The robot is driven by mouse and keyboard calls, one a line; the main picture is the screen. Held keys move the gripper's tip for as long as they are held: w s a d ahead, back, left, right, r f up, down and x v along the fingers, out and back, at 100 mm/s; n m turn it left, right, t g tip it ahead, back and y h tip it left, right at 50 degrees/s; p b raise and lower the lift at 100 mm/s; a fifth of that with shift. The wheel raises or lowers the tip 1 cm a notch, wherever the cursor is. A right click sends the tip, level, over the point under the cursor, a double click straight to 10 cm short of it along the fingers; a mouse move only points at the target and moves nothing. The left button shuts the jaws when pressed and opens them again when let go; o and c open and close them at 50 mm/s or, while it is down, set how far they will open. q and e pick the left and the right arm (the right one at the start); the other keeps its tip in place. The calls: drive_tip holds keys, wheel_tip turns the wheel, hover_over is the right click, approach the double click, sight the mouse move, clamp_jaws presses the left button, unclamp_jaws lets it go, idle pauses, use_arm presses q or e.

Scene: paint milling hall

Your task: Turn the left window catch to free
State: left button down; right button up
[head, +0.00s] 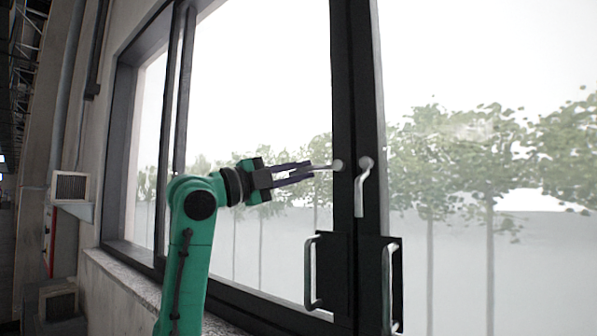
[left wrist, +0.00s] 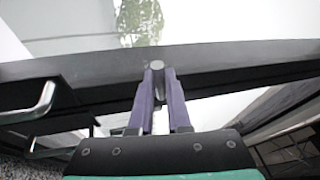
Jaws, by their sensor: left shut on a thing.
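The left window catch (head: 337,164) is a light grey lever on the dark window frame. Its pivot is on the frame and its lever points left, roughly level, into my left gripper (head: 308,171). The gripper's dark fingers are shut on the lever's end. In the left wrist view the catch's round pivot (left wrist: 157,65) shows just past the fingertips of the gripper (left wrist: 160,78), and part of the lever lies between the fingers. The right window catch (head: 362,188) hangs down on the neighbouring frame. My right gripper is not in view.
Two metal pull handles sit below the catches, a left one (head: 309,272) and a right one (head: 387,285). A stone sill (head: 120,285) runs under the window. A pale box (head: 70,187) is on the wall at left. Trees show behind the glass.

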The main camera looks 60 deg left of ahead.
use_arm(q)
drive_tip(key=c, duration=1)
unclamp_jaws()
drive_tip(key=shift+r, duration=0.15)
drive_tip(key=shift+o, duration=0.7)
drive_tip(key=shift+w+a, duration=0.1)
drive_tip(key=shift+w, duration=0.15)
drive_tip(key=b+v, duration=0.5)
drive_tip(key=v, duration=0.9)
drive_tip(key=shift+s+b, duration=0.35)
drive_tip(key=shift+b, duration=0.05)
drive_tip(key=shift+w, duration=0.1)
